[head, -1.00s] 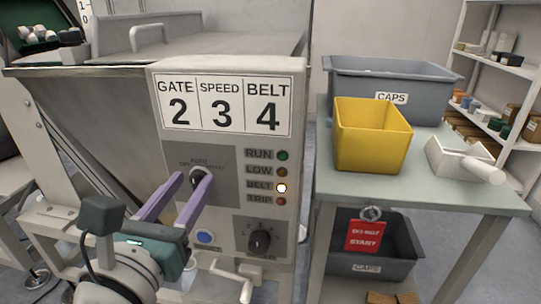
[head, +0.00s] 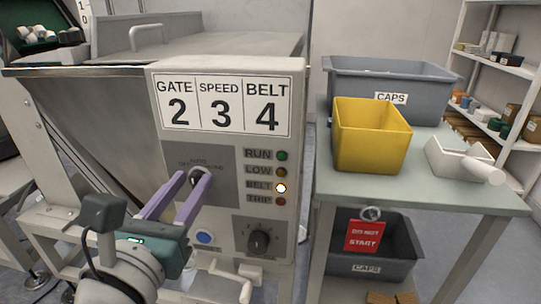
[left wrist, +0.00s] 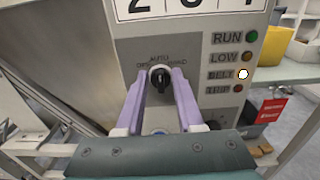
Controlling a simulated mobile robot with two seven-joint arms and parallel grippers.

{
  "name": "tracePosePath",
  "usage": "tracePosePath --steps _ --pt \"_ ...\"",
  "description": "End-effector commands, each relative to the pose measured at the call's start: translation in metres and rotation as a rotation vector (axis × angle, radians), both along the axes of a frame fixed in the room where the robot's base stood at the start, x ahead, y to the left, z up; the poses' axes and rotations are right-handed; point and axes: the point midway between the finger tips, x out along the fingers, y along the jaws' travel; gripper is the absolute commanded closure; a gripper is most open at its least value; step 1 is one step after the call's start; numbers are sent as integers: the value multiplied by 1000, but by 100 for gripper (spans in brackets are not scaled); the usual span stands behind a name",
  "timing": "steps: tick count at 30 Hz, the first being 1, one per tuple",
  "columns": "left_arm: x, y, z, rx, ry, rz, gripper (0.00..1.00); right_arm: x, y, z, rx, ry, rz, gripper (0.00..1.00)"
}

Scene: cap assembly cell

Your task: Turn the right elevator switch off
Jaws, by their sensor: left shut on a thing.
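The elevator switch is a dark rotary knob (left wrist: 160,78) on a grey plate (head: 222,187) marked AUTO at the top, with further labels to each side, partly covered. My left gripper (head: 197,178) has its two purple fingers on either side of the knob and is shut on it. In the left wrist view the fingertips (left wrist: 160,76) flank the knob, which points about straight up and down. In the head view the fingers hide most of the knob. My right gripper is not in view.
Beside the plate are lamps, with the BELT lamp (head: 281,188) lit. Below are a blue button (head: 204,237) and a black dial (head: 259,241). A table (head: 450,190) at right holds a yellow bin (head: 372,140) and a grey CAPS bin (head: 440,98).

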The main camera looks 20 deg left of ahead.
Motion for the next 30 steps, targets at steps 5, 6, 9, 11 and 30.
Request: tracePosePath --steps 5,6,9,11,30 --pt "0 0 -1 -44 -12 -1 100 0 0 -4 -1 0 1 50" --pt "0 1 -1 -63 -17 -1 100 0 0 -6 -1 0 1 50" --pt "-1 1 -2 -120 -30 -2 100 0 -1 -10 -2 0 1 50" --pt "-1 1 -2 -164 -41 -2 100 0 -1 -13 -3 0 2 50" --pt "-2 6 -4 -650 -157 -2 100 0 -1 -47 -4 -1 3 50"
